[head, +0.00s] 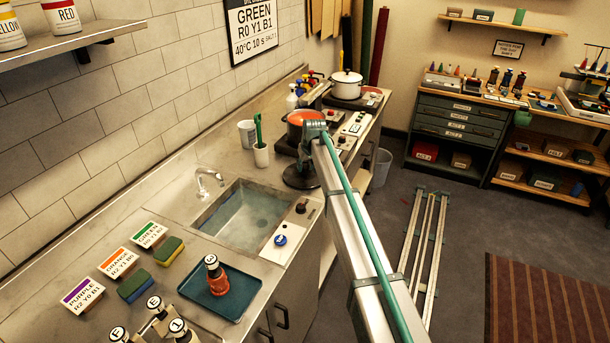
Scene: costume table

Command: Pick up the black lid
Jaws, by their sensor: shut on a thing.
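The black lid (297,178) shows as a dark round disc just left of the end of my arm, over the counter between the sink and the stove. My gripper (305,158) is a small dark shape pointing down from the teal wrist, and it is shut on the lid from above. The fingers are too small and dark to make out singly. I cannot tell whether the lid touches the counter. An open pot with orange contents (297,121) stands just behind, partly hidden by my wrist.
The sink (238,218) lies in front, left of my arm. A white lidded pot (346,84) stands farther back. A white cup with a green tool (261,155) and a grey cup (246,133) stand left of the lid. A blue tray (238,303) holds a red-brown bottle (216,278).

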